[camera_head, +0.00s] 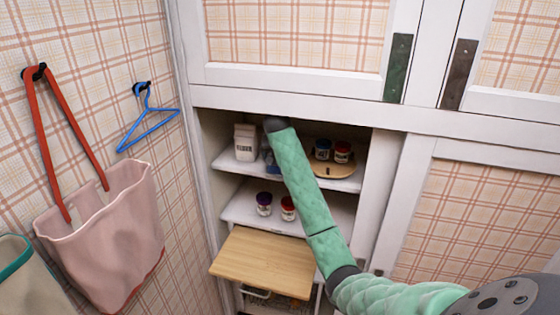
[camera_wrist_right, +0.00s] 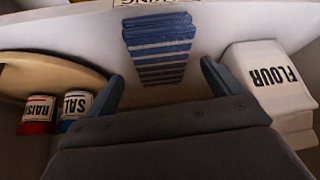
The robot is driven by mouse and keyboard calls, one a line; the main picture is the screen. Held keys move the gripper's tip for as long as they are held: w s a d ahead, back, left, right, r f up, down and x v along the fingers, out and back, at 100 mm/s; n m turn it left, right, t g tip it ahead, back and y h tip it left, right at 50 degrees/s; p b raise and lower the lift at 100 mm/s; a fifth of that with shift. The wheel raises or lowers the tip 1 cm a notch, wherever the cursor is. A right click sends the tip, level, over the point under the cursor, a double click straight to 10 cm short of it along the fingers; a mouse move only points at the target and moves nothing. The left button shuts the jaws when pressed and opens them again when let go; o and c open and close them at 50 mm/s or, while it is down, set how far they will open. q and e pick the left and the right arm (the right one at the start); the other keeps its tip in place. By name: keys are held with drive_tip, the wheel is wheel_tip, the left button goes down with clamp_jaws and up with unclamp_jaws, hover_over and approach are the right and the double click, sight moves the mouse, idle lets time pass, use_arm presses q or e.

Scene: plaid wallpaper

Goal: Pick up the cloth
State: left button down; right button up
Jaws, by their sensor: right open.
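The cloth (camera_wrist_right: 160,45) looks like a folded blue and white striped stack in the right wrist view. It lies on the white shelf, between the flour packet and the jars. My right gripper (camera_wrist_right: 162,82) is open and empty. Its two blue-grey fingers point toward the cloth, one to each side of its near end, and I cannot tell how far above or short of it they are. In the head view my right arm reaches into the cupboard and hides most of that spot. My left gripper is not in view.
The flour packet (camera_head: 245,142) stands left of my arm on the upper shelf. Two jars (camera_head: 332,150) stand on a round wooden board (camera_head: 335,170) to the right. More jars (camera_head: 275,206) stand on the shelf below. A wooden pull-out board (camera_head: 262,262) juts out lower down.

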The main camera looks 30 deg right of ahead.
drive_tip(key=shift+w+d+f+p, duration=0.2)
drive_tip(key=shift+f+p, duration=0.1)
drive_tip(key=shift+p, duration=0.1)
drive_tip(key=shift+w+d+f+p, duration=0.15)
drive_tip(key=shift+f+p, duration=0.15)
drive_tip(key=shift+f, duration=0.05)
drive_tip(key=shift+w+d+f+p, duration=0.1)
drive_tip(key=shift+w+f+p, duration=0.05)
drive_tip(key=shift+f+p, duration=0.25)
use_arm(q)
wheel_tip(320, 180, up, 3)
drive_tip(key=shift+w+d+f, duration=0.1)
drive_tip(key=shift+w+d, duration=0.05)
use_arm(e)
drive_tip(key=shift+f, duration=0.25)
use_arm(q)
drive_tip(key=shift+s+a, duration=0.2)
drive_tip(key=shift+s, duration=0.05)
use_arm(e)
drive_tip(key=shift+f, duration=0.1)
drive_tip(key=c, duration=1.1)
drive_tip(key=shift+o, duration=0.2)
